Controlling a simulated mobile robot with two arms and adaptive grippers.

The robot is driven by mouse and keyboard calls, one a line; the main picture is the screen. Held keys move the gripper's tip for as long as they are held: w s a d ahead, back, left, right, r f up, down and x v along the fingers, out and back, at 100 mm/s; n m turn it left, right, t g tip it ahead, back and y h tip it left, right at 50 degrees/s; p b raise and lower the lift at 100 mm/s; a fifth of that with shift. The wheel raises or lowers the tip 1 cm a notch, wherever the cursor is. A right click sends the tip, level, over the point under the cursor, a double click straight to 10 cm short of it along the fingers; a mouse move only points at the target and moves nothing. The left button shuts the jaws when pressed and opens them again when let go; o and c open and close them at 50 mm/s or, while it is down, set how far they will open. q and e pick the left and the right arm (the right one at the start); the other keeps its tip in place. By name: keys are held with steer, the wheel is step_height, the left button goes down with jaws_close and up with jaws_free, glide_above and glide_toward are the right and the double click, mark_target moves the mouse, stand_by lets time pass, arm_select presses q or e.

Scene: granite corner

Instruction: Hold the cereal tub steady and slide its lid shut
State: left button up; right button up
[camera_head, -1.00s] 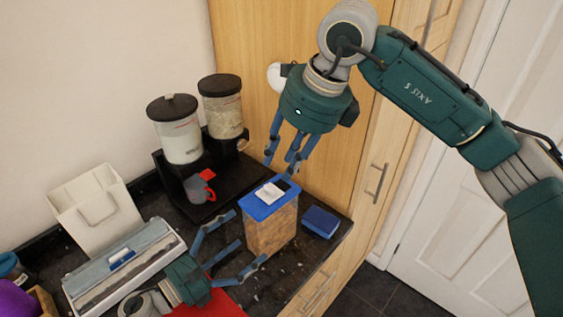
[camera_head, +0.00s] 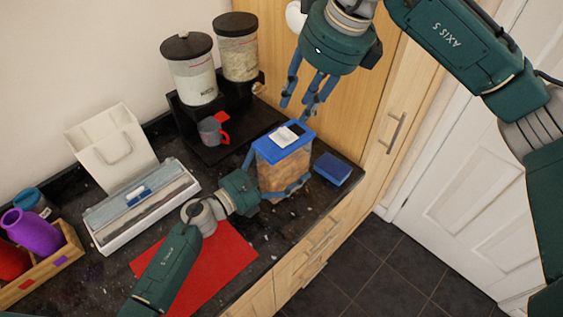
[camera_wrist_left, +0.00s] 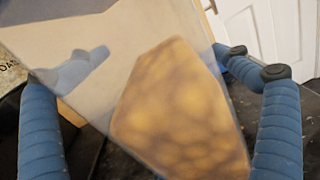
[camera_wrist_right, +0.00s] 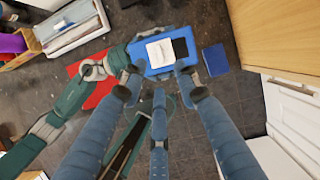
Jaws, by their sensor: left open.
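The cereal tub (camera_head: 284,176) stands upright on the dark counter, clear-walled with golden cereal inside. Its blue lid (camera_head: 269,151) carries a white panel beside a dark patch, which also shows in the right wrist view (camera_wrist_right: 180,48). My left gripper (camera_head: 275,180) is open, with fingers on either side of the tub. In the left wrist view the tub wall (camera_wrist_left: 100,35) fills the space between the fingers; contact cannot be told. My right gripper (camera_head: 299,106) is empty above the lid, fingers spread and pointing down.
A blue box (camera_head: 332,168) lies right of the tub near the counter edge. A red mat (camera_head: 215,262), a long white box (camera_head: 140,210) and a wooden crate (camera_head: 70,247) lie left.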

arm_select(q)
steer(key=shift+c, duration=0.5)
steer(key=c, duration=1.3)
steer(key=shift+c, duration=0.7)
arm_select(e)
steer(key=shift+c, duration=1.3)
steer(key=shift+a, duration=0.15)
steer(key=c, duration=0.4)
steer(key=shift+s+a+m, duration=0.15)
steer(key=shift+a+m, duration=0.15)
jaws_close()
steer(key=s+a+m+h, duration=0.4)
steer(key=a+m, duration=0.5)
steer(key=m, duration=1)
steer(key=shift+a+r+m+g+h, duration=0.15)
steer(key=shift+r+m+g+h, duration=0.2)
steer(key=shift+h, duration=0.25)
